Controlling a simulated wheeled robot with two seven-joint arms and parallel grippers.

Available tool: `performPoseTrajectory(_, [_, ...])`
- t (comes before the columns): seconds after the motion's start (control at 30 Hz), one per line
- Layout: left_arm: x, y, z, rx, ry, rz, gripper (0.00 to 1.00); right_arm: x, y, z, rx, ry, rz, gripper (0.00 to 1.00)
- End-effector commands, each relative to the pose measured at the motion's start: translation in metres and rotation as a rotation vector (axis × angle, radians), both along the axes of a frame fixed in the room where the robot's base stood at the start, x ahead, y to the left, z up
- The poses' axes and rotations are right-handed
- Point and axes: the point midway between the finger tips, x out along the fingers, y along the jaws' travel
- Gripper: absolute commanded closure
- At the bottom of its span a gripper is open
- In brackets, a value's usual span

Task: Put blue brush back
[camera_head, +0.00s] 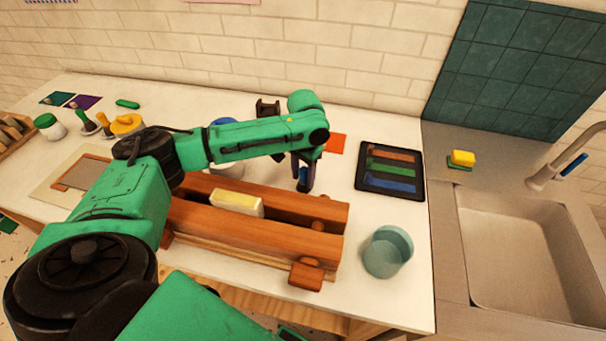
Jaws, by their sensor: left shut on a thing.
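My left gripper (303,182) points down over the back right part of a long wooden box (255,248). It is shut on a small dark-blue thing, apparently the blue brush, mostly hidden by the fingers. A dark tray (416,190) right of the gripper has a brown, a green and a blue strip; the blue strip (390,184) is nearest the front. A green-handled brush (86,120) and an orange-handled brush (103,121) stand at the far left of the counter. My right gripper is out of view.
A pale block (237,203) lies on the wooden box. A teal glass cup (387,252) stands right of it, with a small clear patch between cup and tray. The sink (525,245) is at the right, with a yellow sponge (463,157) behind it. An orange mat (335,143) lies behind the gripper.

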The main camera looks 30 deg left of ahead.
Motion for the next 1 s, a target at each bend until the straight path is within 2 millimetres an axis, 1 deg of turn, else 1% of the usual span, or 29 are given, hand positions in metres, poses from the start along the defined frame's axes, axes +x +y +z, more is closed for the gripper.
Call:
performPoseTrajectory(0.3, [0.0000,-0.0001,-0.0013,0.000,0.000,0.000,1.00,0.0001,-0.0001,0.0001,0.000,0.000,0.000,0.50])
performPoseTrajectory(0.33, [0.0000,-0.0001,-0.0013,0.000,0.000,0.000,0.38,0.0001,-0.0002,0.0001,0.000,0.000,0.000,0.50])
performPoseTrajectory(0.4, [0.0000,-0.0001,-0.0013,0.000,0.000,0.000,0.14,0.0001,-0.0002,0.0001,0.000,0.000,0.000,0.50])
performPoseTrajectory(0.63, [0.0000,0.0000,-0.0013,0.000,0.000,0.000,0.14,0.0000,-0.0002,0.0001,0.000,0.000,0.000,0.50])
performPoseTrajectory(0.67, [-0.0001,-0.0001,-0.0014,0.000,0.000,0.000,0.03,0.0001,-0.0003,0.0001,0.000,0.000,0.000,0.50])
performPoseTrajectory(0.7, [-0.0001,-0.0001,-0.0014,0.000,0.000,0.000,0.00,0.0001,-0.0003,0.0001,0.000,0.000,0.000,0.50])
performPoseTrajectory(1.0, [0.0000,0.0000,-0.0013,0.000,0.000,0.000,0.00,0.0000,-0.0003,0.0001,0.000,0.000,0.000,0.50])
